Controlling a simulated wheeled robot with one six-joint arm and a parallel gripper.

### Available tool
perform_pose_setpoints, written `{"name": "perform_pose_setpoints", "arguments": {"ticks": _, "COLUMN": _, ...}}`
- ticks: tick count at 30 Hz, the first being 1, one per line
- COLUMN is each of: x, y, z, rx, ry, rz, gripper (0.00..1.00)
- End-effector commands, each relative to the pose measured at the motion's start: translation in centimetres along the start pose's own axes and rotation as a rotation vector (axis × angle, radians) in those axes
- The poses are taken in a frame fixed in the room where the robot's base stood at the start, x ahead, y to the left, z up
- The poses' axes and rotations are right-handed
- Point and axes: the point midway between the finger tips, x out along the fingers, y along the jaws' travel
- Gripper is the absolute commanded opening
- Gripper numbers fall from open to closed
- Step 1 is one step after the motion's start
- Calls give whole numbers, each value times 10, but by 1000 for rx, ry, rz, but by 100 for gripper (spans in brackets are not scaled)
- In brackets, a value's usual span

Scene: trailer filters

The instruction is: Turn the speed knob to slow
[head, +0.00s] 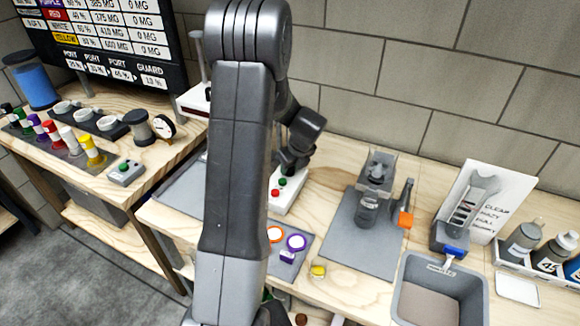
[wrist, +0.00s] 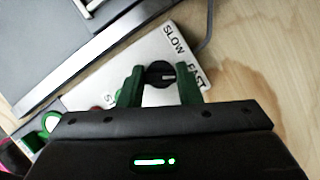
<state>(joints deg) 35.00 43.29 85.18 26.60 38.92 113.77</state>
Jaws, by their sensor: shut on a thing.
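The black speed knob (wrist: 154,70) sits on the light control panel (wrist: 140,55), with SLOW printed above it and FAST to its right. Its white mark lies nearly level and points right, toward FAST in the wrist view. My gripper (wrist: 161,76) has its green fingers on the left and right sides of the knob, shut on it. In the head view, my gripper (head: 291,163) is over the back of the white control box (head: 287,199), and the knob is hidden. A red and a green button show on the box's front.
A grey tray (head: 183,190) lies left of the box. A grey mat (head: 345,245) with a small device is to the right, then a grey bin (head: 408,283). An orange and a purple ring lie in front. The wall is close behind.

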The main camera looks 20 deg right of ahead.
Motion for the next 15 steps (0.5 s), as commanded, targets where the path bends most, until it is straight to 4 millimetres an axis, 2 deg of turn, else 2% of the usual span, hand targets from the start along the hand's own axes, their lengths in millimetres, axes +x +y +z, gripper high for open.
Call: {"name": "perform_pose_setpoints", "arguments": {"ticks": 15, "x": 0, "y": -2, "z": 1, "rx": -447, "ry": 0, "rz": 186, "gripper": 8}}
